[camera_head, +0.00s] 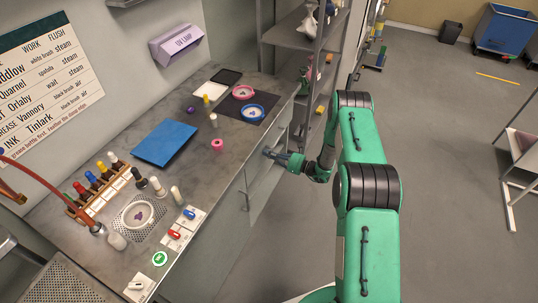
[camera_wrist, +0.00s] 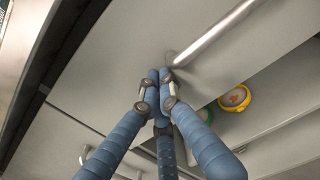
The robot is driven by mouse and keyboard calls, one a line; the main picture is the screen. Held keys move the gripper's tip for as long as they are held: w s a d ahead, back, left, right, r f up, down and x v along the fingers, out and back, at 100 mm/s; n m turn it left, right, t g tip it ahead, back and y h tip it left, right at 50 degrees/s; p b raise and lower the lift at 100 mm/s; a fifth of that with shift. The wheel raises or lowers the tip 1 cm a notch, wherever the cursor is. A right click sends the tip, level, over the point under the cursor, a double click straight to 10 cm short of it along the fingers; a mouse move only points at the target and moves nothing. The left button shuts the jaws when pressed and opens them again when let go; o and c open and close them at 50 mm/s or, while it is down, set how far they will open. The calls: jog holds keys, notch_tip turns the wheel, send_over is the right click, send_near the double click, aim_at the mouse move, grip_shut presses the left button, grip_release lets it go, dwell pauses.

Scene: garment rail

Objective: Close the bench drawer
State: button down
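The bench (camera_head: 232,150) has pale grey fronts along its right side in the head view. My gripper (camera_head: 268,153) is at the upper part of these fronts, below the bench top. In the wrist view its blue-grey fingers (camera_wrist: 160,76) come together at the tips, with nothing visible between them. A metal bar handle (camera_wrist: 215,35) on a pale panel (camera_wrist: 265,65) starts just beyond the fingertips. I cannot tell whether they touch it. The panel appears to be the drawer front, but how far the drawer stands out is unclear.
A yellow-rimmed round item (camera_wrist: 235,97) lies beside the panel in the wrist view. The bench top holds a blue board (camera_head: 165,142), bottles and hoops. A grey shelf rack (camera_head: 310,60) stands past the bench. Floor (camera_head: 440,130) to the right is largely clear.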

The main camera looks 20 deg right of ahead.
jog(key=shift+a+r, duration=0.1)
jog(key=p+v, duration=0.2)
jog(key=v, duration=1.2)
dwell(0.5)
